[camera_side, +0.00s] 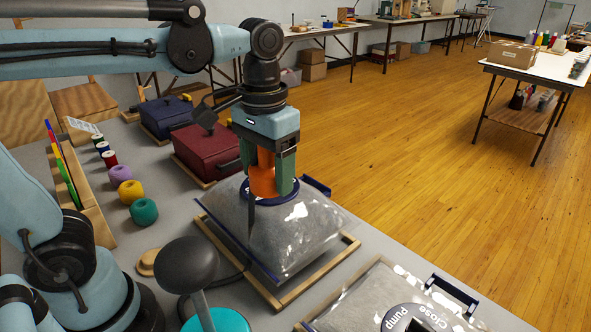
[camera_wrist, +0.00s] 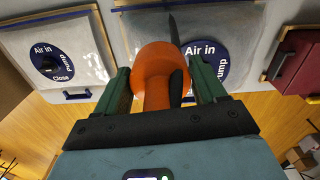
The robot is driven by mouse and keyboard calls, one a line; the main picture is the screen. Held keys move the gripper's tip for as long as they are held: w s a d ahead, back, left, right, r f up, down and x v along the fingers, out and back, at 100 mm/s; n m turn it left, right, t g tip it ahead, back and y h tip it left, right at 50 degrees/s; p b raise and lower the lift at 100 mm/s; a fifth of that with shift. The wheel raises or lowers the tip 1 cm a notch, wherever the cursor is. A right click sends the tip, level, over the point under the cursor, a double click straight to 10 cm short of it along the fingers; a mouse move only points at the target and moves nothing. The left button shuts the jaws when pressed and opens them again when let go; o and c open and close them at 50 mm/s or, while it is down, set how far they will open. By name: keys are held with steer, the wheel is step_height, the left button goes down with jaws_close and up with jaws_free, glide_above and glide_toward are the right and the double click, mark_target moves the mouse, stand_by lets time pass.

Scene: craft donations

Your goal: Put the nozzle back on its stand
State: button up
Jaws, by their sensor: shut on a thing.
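The orange nozzle (camera_side: 262,172) is held upright between the green fingers of my gripper (camera_side: 271,188), which is shut on it. In the wrist view the nozzle (camera_wrist: 155,62) fills the gap between the fingers. It is over the blue round "Air in / Pump" port (camera_wrist: 207,62) of a clear grey bag (camera_side: 300,235); I cannot tell whether its tip touches the port. A dark hose (camera_side: 251,222) hangs from the nozzle across the bag. A small round wooden piece (camera_side: 147,262) lies on the table to the left; I cannot tell whether it is the stand.
A second bag (camera_side: 370,305) lies at the lower right. Maroon (camera_side: 205,148) and dark blue (camera_side: 166,117) cases stand behind.

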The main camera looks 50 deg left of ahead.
steer(key=s+a+n, duration=0.5)
steer(key=s+a, duration=1.1)
steer(key=s, duration=0.3)
steer(key=f, duration=1.3)
steer(key=shift+w+d+f, duration=0.1)
steer(key=shift+w+f, duration=0.15)
steer(key=shift+f, duration=0.95)
steer(key=shift+f, duration=0.95)
steer(key=shift+s+d+f, duration=0.1)
steer(key=shift+s+f, duration=0.05)
steer(key=shift+f, duration=0.3)
stand_by(0.4)
steer(key=o, duration=1.2)
steer(key=shift+r, duration=0.15)
steer(key=shift+w+a+r, duration=0.1)
steer(key=shift+w+r, duration=0.05)
steer(key=shift+r, duration=1.9)
steer(key=shift+w+a+r, duration=0.1)
steer(key=shift+r, duration=1.9)
